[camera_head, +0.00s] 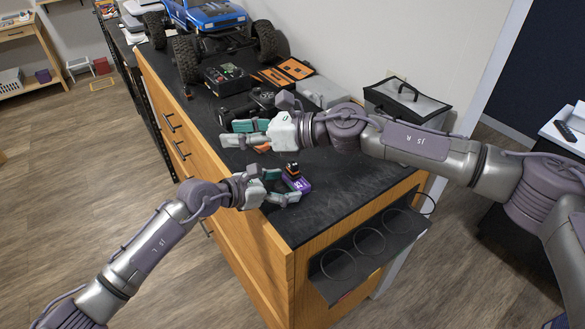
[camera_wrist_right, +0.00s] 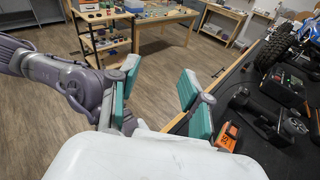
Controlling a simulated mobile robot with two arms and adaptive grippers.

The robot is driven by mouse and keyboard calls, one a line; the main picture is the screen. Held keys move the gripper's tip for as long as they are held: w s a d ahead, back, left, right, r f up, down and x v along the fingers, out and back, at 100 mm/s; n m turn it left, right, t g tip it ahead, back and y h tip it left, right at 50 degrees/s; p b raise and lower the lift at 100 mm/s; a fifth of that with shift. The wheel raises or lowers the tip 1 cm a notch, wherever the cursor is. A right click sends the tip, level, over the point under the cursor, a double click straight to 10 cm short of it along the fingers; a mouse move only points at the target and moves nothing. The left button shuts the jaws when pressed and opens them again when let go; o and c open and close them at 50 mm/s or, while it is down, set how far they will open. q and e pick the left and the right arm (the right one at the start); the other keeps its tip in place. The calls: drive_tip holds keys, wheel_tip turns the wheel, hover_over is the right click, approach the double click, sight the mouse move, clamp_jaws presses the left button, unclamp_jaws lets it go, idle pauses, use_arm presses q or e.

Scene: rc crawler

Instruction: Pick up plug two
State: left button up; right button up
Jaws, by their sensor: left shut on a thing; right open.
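My left gripper (camera_head: 290,186) is shut on a small purple block (camera_head: 301,186) with pale markings, near the counter's front edge. A small black and orange piece (camera_head: 292,169) sits at the top of the block; I cannot tell whether it is a plug or which number it bears. My right gripper (camera_head: 238,132) is open over the counter, its green-padded fingers pointing left. An orange piece (camera_head: 263,150) lies just below it, partly hidden. In the right wrist view, an orange block with dark markings (camera_wrist_right: 228,136) shows beside the right finger. Nothing is visible between the right fingers (camera_wrist_right: 158,95).
A blue RC truck (camera_head: 208,14) stands at the far end of the black counter (camera_head: 340,205). A black box (camera_head: 227,79), orange-black cases (camera_head: 290,70) and a lidded grey-black case (camera_head: 405,97) lie behind. A holder with rings (camera_head: 368,262) hangs on the counter's end.

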drive_tip(key=d+f+m+t+h, duration=0.1)
drive_tip(key=d+m+t, duration=0.3)
drive_tip(key=d+t, duration=0.3)
drive_tip(key=m+t+h, duration=0.1)
drive_tip(key=m+h, duration=0.2)
drive_tip(key=h, duration=0.4)
approach(296, 166)
drive_tip(key=x, duration=0.6)
drive_tip(key=shift+w+f, duration=0.2)
drive_tip(key=shift+w, duration=0.1)
drive_tip(key=x, duration=0.5)
drive_tip(key=shift+a+r, duration=0.15)
drive_tip(key=shift+a, duration=0.05)
drive_tip(key=shift+s, duration=0.1)
drive_tip(key=shift+c, duration=0.3)
clamp_jaws()
